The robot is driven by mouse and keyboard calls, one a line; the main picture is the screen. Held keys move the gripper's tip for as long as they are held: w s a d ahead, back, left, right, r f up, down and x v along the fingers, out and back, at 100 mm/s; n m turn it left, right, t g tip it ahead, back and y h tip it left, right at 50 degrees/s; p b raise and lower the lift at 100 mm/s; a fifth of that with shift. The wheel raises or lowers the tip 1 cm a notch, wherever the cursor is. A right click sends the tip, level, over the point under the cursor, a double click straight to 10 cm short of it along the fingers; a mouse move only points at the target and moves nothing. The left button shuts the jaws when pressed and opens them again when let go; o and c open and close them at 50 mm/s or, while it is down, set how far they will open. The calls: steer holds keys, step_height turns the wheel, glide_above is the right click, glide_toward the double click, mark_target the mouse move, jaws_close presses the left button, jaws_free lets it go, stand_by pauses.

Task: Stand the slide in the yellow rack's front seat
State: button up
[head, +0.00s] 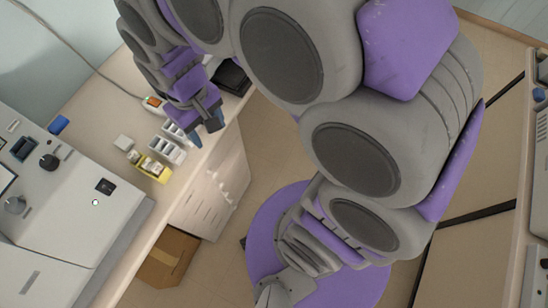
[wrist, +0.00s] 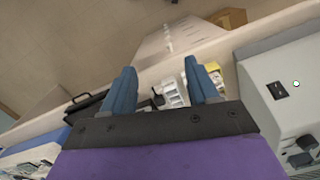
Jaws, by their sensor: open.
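The yellow rack (head: 152,170) stands on the bench near its front edge in the head view, below and left of two white racks. In the wrist view the yellow rack (wrist: 214,70) is just right of the right finger, partly hidden by it. My gripper (head: 205,130) is above the bench edge, up and right of the yellow rack. In the wrist view the blue fingers of my gripper (wrist: 160,84) are wide apart, with nothing seen held between them. I cannot make out the slide in either view; the racks' contents are too small to tell.
White racks (head: 172,148) stand beside the yellow rack; one white rack (wrist: 171,92) shows between the fingers. A large white machine (head: 75,205) fills the bench to the left. A black case (head: 231,77) lies beyond my gripper. A cardboard box (head: 170,256) is on the floor.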

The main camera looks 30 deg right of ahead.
steer(key=s+d+r+m, duration=0.1)
steer(key=s+d, duration=0.3)
steer(key=s, duration=0.4)
steer(key=s+d+r+m, duration=0.1)
steer(key=s+d, duration=0.3)
steer(key=s, duration=0.4)
steer(key=shift+d+m+g, duration=0.3)
steer(key=shift+m+g, duration=0.1)
steer(key=shift+m, duration=0.3)
